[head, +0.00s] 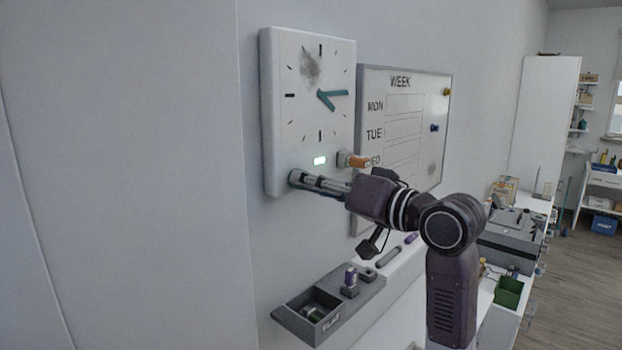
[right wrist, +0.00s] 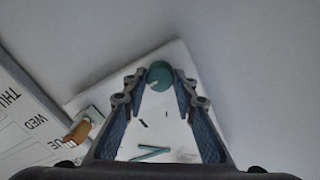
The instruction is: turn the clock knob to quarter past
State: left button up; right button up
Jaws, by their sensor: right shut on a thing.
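The white square clock (head: 290,125) hangs on the wall; its teal hands (head: 334,94) show in the head view. The longer hand points right, at about the quarter mark; the shorter points down and right. A small green light (head: 320,160) is lit below the dial. My right gripper (head: 297,179) is at the clock's lower left corner, shut on the round teal knob (right wrist: 160,70), which shows between the fingertips in the right wrist view. In the head view the fingers mostly hide the knob. My left gripper is not in view.
An orange-tipped part (head: 357,161) sticks out at the clock's lower right, close above my right gripper. A weekly whiteboard (head: 408,125) hangs to the right. A grey tray (head: 283,316) and a white desk lie below. The wall left of the clock is bare.

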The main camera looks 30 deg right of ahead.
jog(key=shift+m, duration=0.3)
jog(key=o, duration=1.1)
jog(key=v, duration=1.2)
jog(key=shift+d, duration=0.1)
